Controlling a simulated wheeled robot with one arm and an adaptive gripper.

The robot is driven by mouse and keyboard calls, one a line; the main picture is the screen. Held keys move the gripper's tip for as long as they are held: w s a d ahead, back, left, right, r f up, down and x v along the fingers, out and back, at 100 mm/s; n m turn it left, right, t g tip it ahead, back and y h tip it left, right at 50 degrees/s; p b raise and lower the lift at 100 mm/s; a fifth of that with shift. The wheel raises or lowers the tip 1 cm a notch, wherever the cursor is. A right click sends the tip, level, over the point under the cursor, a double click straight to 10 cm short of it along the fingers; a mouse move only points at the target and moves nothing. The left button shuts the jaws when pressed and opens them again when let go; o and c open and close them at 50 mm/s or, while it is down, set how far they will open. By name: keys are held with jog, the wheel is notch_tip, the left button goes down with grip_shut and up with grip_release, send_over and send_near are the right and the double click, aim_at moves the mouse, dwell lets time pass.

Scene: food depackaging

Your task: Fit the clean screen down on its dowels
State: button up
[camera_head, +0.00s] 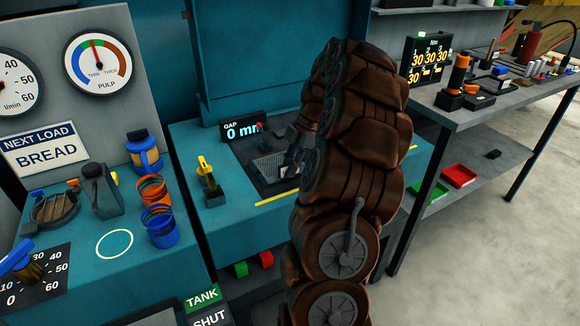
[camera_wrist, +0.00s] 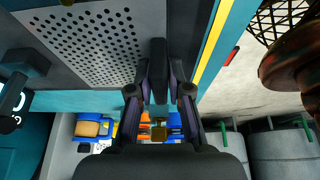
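The perforated grey screen (camera_head: 268,166) lies at a dark bay in the teal bench in the head view. In the wrist view the screen (camera_wrist: 100,40) fills the upper left, its holes showing left of my fingers. My gripper (camera_wrist: 159,75) has both fingers closed in against a dark upright block (camera_wrist: 158,52), which looks like the screen's grip. In the head view my gripper (camera_head: 294,150) is at the screen's right side, largely hidden by my arm. The dowels are not visible, and I cannot tell whether the screen sits flat on them.
A GAP display (camera_head: 243,130) reading 0 mm stands behind the bay. A yellow-handled tool (camera_head: 208,180) stands left of it. A yellow strip (camera_head: 277,198) runs along the front edge.

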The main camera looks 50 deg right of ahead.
jog(key=o, duration=0.4)
jog(key=v, duration=1.2)
dwell(0.3)
dwell(0.6)
jog(key=w+a+r+m+g+p, duration=0.15)
jog(key=a+r, duration=0.25)
jog(key=a, duration=0.9)
jog(key=s+a+m+g+h+p, duration=0.1)
jog(key=s+a+m+h+p, duration=0.3)
jog(key=a, duration=1.3)
jog(key=s+a+f+m, duration=0.2)
jog(key=s+m, duration=0.1)
jog(key=s, duration=0.3)
jog(key=s+a+f+m+p, duration=0.1)
jog(key=s+a+f+m, duration=0.1)
jog(key=s, duration=0.5)
jog(key=s+a+f+m+g+p, duration=0.1)
jog(key=s+a+f+m, duration=0.1)
jog(key=s, duration=0.4)
jog(key=shift+s+a+m, duration=0.2)
jog(key=shift+a+m, duration=0.4)
jog(key=shift+m, duration=0.25)
